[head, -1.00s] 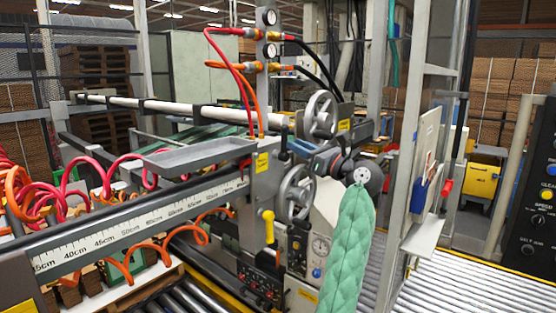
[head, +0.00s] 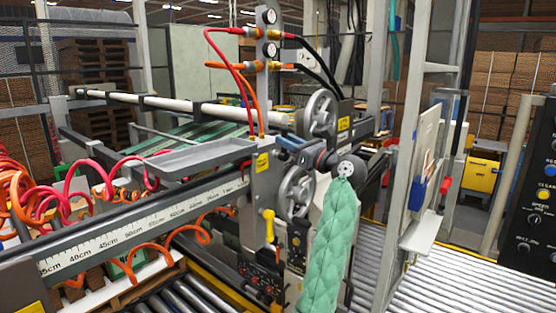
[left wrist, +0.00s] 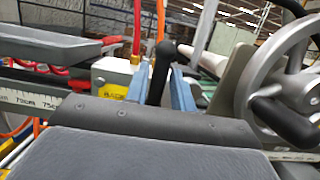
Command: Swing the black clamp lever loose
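The black clamp lever (left wrist: 161,72) stands upright in the left wrist view, a dark rod with a rounded top. My left gripper (left wrist: 162,88) has one blue finger on each side of it. The fingers look apart; contact with the lever cannot be made out. In the head view my left gripper (head: 291,145) reaches leftward to the upright post of the machine, its arm in a green quilted sleeve. The lever is small and partly hidden there by the gripper. My right gripper is in neither view.
Grey handwheels (head: 320,113) sit close above and below (head: 297,191) my gripper; a handwheel also fills the right of the wrist view (left wrist: 285,75). A grey tray (head: 200,158) and ruler beam (head: 140,228) lie left. A grey frame (head: 400,150) stands right of my arm.

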